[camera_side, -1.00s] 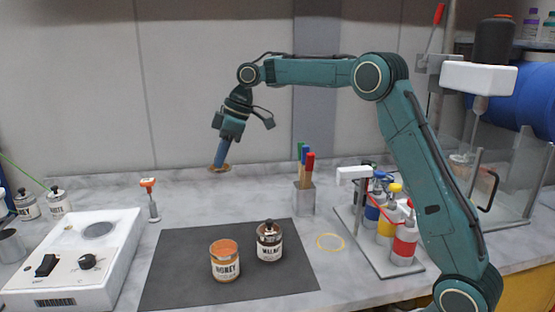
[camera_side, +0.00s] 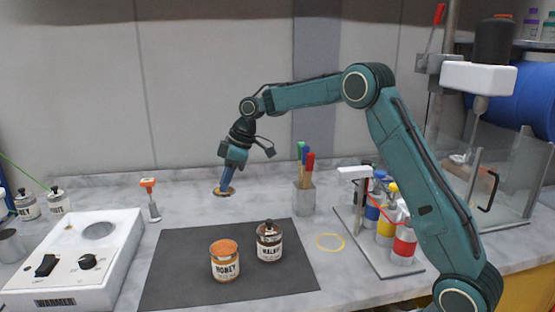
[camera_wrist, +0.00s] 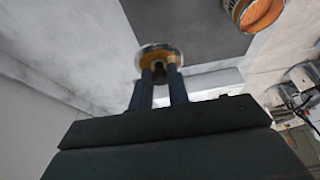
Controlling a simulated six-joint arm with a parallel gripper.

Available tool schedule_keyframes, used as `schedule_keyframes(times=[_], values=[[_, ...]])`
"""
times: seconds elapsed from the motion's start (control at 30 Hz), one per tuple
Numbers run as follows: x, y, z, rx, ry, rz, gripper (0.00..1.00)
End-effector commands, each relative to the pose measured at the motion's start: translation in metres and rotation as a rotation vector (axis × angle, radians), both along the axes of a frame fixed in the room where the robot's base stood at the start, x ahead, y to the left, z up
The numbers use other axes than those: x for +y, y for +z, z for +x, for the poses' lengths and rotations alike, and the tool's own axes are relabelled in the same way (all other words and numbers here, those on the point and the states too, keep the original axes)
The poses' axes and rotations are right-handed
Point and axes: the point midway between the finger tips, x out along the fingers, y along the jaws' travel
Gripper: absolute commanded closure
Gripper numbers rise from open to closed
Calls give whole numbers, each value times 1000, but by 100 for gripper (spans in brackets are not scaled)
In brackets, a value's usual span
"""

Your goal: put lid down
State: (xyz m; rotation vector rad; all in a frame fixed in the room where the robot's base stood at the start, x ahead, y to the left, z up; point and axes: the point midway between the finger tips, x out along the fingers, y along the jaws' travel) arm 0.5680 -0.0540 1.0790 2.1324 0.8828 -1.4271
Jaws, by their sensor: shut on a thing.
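My gripper (camera_side: 227,180) is shut on a lid (camera_side: 223,191), a small round disc with an orange-brown rim. In the wrist view the lid (camera_wrist: 160,52) sits at the fingertips, with its dark knob between the two blue fingers (camera_wrist: 158,82). The lid is low over the bare counter behind the dark mat; I cannot tell whether it touches the counter. The open honey jar (camera_side: 225,260), filled with orange, stands on the mat, and it also shows in the wrist view (camera_wrist: 258,12). The walnut jar (camera_side: 269,241) beside it has its knobbed lid on.
A dark mat (camera_side: 180,265) lies in front. A white warmer (camera_side: 75,262) stands at left, an orange-topped tool (camera_side: 150,198) nearer the gripper. A pen holder (camera_side: 304,197), a yellow ring (camera_side: 330,242) and a bottle rack (camera_side: 375,255) are at right. Counter around the lid is clear.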

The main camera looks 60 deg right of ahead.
Motion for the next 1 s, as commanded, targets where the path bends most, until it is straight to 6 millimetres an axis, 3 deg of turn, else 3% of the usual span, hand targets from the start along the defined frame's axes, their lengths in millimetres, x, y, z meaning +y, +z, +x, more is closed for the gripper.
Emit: schedule_keyframes(times=[0.4,1.0], values=[[0,-77,0,2,0,1,100],[0,-108,0,2,0,1,100]])
